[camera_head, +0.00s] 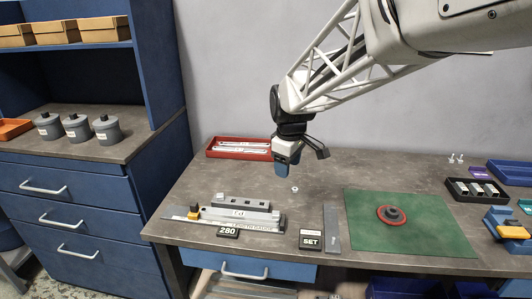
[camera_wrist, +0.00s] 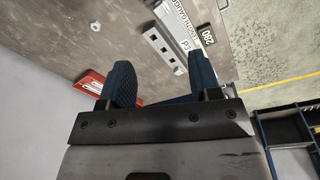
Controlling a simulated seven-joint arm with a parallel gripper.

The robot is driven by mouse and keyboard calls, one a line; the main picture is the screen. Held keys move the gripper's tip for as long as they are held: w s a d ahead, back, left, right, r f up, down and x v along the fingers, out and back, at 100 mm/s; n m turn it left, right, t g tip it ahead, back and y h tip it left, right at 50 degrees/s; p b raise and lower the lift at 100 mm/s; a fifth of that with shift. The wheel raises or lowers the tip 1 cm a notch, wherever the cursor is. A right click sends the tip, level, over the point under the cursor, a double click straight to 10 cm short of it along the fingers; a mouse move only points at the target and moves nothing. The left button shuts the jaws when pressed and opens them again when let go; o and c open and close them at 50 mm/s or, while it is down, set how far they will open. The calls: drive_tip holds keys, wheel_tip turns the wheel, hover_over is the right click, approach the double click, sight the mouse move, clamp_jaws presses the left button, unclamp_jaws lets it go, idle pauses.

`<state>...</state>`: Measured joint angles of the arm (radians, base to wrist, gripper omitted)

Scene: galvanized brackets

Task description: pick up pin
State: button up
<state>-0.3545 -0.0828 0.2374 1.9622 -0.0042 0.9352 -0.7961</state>
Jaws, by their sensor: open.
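A small pale metal piece (camera_head: 295,189) lies on the bench below my gripper; it looks like a nut or a short pin on end, too small to tell. It also shows in the wrist view (camera_wrist: 122,27), beyond the fingertips. Several small pale upright pieces (camera_head: 455,159) stand at the back right and may be pins. My gripper (camera_head: 287,165) hangs above the bench, apart from the small piece. In the wrist view its two blue fingers (camera_wrist: 161,72) are spread with nothing between them.
A red tray (camera_head: 210,153) with pale rods is at the back left. A grey stepped block (camera_head: 240,214) with labels lies in front. A green mat (camera_head: 370,230) carries a dark red round part (camera_head: 391,216). A "SET" plate (camera_head: 311,239) and a grey bar (camera_head: 332,228) lie between.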

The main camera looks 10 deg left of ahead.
drive_tip(key=w+a+f+n, duration=0.2)
drive_tip(key=w+a+f, duration=0.1)
drive_tip(key=a, duration=0.3)
drive_tip(key=w+a+f+n, duration=0.2)
drive_tip(key=w+a+f, duration=0.1)
drive_tip(key=a, duration=0.2)
drive_tip(key=n+g, duration=0.1)
drive_tip(key=n, duration=0.3)
hover_over(220, 195)
wheel_tip(220, 195, down, 8)
drive_tip(key=shift+a+r, duration=0.1)
drive_tip(key=shift+f, duration=1.3)
drive_tip(key=shift+f, duration=2.6)
drive_tip(key=c, duration=1.1)
